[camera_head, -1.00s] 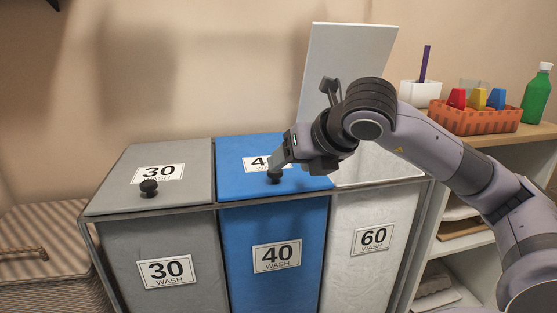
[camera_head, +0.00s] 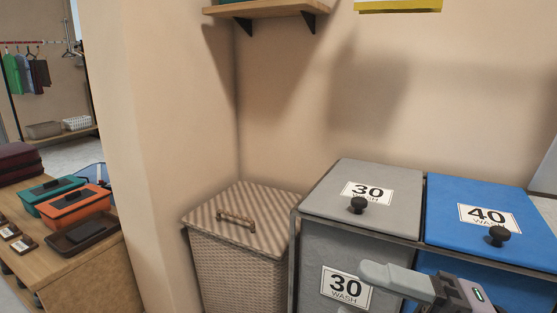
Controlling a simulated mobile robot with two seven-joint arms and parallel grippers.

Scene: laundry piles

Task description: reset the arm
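One gripper of mine, seemingly the right one (camera_head: 395,281), shows at the lower right, with its arm out of frame. It is in front of the grey 30 bin (camera_head: 325,250), partly covering that bin's front label and the blue bin's front. My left gripper is out of view. The grey lid (camera_head: 325,190) and the blue 40 lid (camera_head: 450,230) are down, each with a black knob.
A pale upright panel (camera_head: 545,175) shows at the right edge. A wicker hamper (camera_head: 205,265) with a closed lid stands left of the bins. A wooden table (camera_head: 100,265) holds teal and orange boxes at the left. A wall shelf (camera_head: 270,10) is above.

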